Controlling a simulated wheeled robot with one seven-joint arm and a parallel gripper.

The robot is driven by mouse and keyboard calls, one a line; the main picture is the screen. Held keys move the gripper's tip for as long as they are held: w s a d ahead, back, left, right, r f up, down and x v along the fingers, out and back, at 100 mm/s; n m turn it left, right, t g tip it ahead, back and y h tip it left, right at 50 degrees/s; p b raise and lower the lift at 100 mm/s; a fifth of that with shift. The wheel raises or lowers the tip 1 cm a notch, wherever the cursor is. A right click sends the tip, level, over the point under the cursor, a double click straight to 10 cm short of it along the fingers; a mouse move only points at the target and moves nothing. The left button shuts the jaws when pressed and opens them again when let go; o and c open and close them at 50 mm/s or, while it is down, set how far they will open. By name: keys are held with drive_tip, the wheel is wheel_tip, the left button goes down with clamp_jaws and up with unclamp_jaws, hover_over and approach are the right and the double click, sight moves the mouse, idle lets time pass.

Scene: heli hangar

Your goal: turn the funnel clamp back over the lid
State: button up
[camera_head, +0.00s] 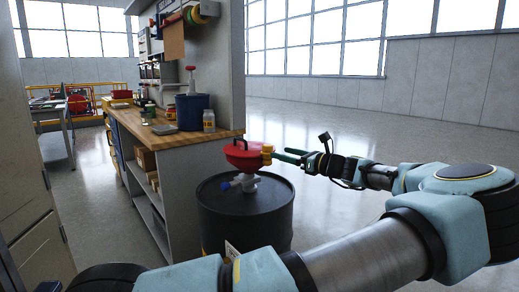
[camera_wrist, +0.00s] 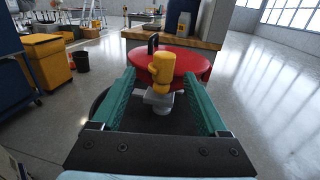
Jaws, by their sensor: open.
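The red funnel lid (camera_head: 243,151) looks closed over a grey funnel body (camera_head: 247,181) on top of a black drum (camera_head: 250,222). A black handle stands on the lid (camera_wrist: 180,62). The yellow clamp (camera_head: 267,153) is at the lid's right rim in the head view. In the wrist view the clamp (camera_wrist: 162,72) stands upright at the near rim, in front of the red lid. My gripper (camera_head: 280,156) is open, its green fingers pointing at the clamp. In the wrist view the clamp shows between the fingertips (camera_wrist: 160,79); contact is not visible.
The floor (camera_head: 330,125) to the right is clear.

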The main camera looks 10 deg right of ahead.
sight(261, 152)
drive_tip(key=shift+w, duration=0.45)
drive_tip(key=shift+w+a, duration=0.1)
drive_tip(key=shift+w, duration=0.15)
drive_tip(key=x, duration=1)
drive_tip(key=shift+p, duration=0.4)
clamp_jaws()
